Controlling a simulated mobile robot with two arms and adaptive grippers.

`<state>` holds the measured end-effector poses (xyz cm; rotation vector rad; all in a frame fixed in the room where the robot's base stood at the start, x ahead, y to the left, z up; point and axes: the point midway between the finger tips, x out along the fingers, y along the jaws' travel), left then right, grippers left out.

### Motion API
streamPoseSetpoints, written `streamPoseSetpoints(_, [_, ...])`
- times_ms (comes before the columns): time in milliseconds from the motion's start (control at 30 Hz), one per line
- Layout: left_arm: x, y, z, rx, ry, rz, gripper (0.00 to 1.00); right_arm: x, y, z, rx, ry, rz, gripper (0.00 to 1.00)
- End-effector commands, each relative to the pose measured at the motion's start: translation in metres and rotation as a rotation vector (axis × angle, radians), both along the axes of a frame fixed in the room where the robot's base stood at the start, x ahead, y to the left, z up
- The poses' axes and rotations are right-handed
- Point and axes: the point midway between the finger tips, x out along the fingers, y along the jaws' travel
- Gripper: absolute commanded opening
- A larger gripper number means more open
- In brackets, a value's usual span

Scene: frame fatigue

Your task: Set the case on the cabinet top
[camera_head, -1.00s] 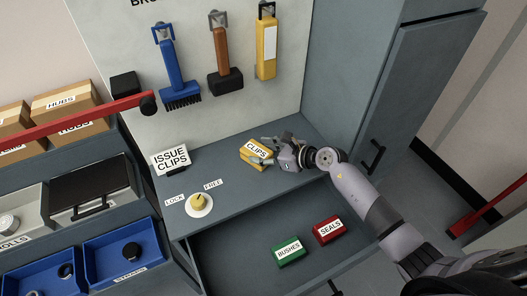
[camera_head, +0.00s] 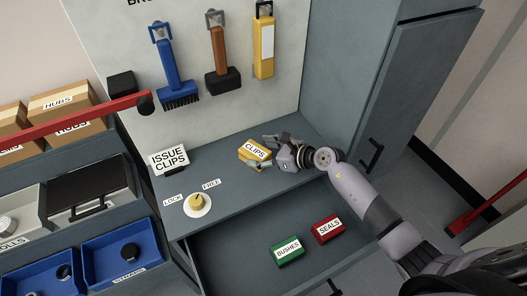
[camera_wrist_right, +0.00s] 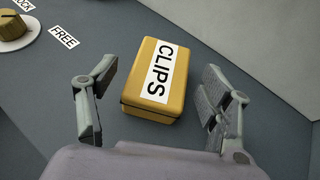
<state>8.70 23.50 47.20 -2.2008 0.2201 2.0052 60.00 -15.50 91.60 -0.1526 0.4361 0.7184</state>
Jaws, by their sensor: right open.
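The yellow case labelled CLIPS (camera_head: 255,151) rests on the grey cabinet top (camera_head: 225,176). It also shows in the right wrist view (camera_wrist_right: 153,80), flat on the surface with its label up. My right gripper (camera_head: 274,150) is just to the right of the case in the head view. In the right wrist view the open fingers (camera_wrist_right: 155,105) stand wide apart, one to each side of the case's near end, with visible gaps between them and the case. My left gripper is not in view.
A yellow knob (camera_head: 197,202) with LOCK and FREE labels and an ISSUE CLIPS sign (camera_head: 169,158) stand on the cabinet top to the left. Below, an open drawer holds a green BUSHES case (camera_head: 288,250) and a red SEALS case (camera_head: 327,229). A tall cabinet (camera_head: 415,90) stands right.

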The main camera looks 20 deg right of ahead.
Motion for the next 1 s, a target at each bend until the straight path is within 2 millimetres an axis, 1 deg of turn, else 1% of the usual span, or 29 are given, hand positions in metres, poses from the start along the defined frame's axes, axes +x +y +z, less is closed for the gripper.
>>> streamPoseSetpoints(100, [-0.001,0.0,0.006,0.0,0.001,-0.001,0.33,0.0,0.0,0.007,0.001,-0.001,0.0,0.73])
streamPoseSetpoints(167, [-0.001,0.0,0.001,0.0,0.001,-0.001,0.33,-0.006,-0.006,0.005,-0.003,0.0,0.0,0.73])
streamPoseSetpoints(267, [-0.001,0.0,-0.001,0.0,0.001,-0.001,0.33,-0.017,-0.017,0.012,-0.004,0.0,0.0,0.73])
streamPoseSetpoints(500, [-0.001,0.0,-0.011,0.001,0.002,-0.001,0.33,-0.053,-0.049,0.034,-0.005,0.001,0.0,0.73])
streamPoseSetpoints(633, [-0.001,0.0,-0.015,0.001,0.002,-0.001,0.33,-0.068,-0.062,0.044,-0.004,0.001,0.0,0.73])
streamPoseSetpoints(800, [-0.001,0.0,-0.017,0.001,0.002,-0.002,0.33,-0.078,-0.07,0.053,-0.001,0.0,0.0,0.73])
streamPoseSetpoints(1000, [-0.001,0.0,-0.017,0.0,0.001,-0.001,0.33,-0.081,-0.073,0.056,0.0,0.0,0.0,0.73])
